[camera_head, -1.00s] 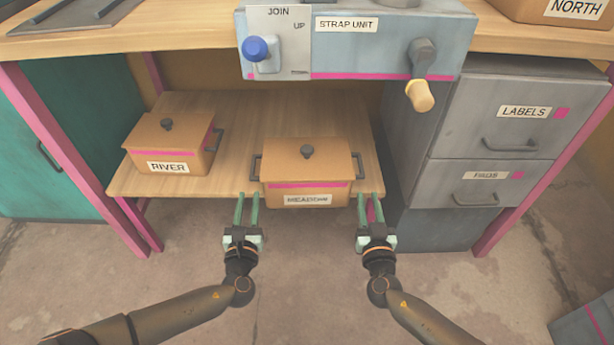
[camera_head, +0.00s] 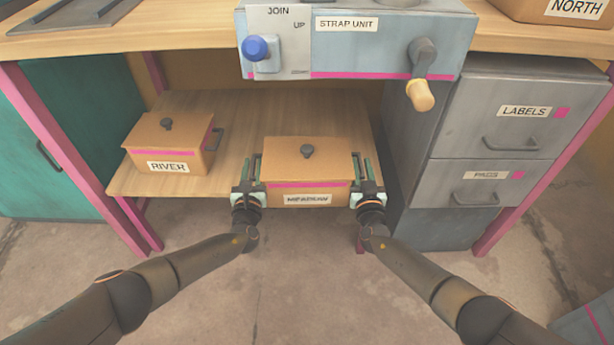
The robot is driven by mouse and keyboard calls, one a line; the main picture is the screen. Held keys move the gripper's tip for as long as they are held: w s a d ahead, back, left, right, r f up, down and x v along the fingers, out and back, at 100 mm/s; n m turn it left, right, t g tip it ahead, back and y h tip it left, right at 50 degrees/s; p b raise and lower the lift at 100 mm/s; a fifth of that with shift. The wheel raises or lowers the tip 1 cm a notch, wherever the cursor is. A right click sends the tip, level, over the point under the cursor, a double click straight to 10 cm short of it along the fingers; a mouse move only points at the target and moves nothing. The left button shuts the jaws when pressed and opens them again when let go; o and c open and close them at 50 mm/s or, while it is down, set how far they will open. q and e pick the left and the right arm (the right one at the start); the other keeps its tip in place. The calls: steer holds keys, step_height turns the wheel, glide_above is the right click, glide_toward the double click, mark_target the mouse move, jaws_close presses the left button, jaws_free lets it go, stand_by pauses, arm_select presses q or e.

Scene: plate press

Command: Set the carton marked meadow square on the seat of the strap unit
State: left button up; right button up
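The meadow carton (camera_head: 308,170), a tan box with a pink band, a dark lid knob and a dark handle at each end, sits on the lower shelf near its front edge. Its label reads MEADOW. My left gripper (camera_head: 252,170) is open, its fingers either side of the left handle. My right gripper (camera_head: 364,170) is open, its fingers either side of the right handle. The strap unit (camera_head: 385,52), a grey-blue box with a blue knob (camera_head: 256,48) and a yellow-tipped crank (camera_head: 420,92), is on the bench above. Its seat is not clearly visible.
The river carton (camera_head: 172,145) stands to the left on the lower shelf (camera_head: 232,110). The bench top (camera_head: 150,32) overhangs above. A grey drawer cabinet (camera_head: 510,150) stands close on the right. The north carton (camera_head: 550,8) is at the upper right.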

arm_select(q)
steer(key=shift+w, duration=0.1)
arm_select(e)
steer(key=shift+w, duration=0.1)
arm_select(q)
jaws_close()
arm_select(e)
jaws_close()
stand_by(1.2)
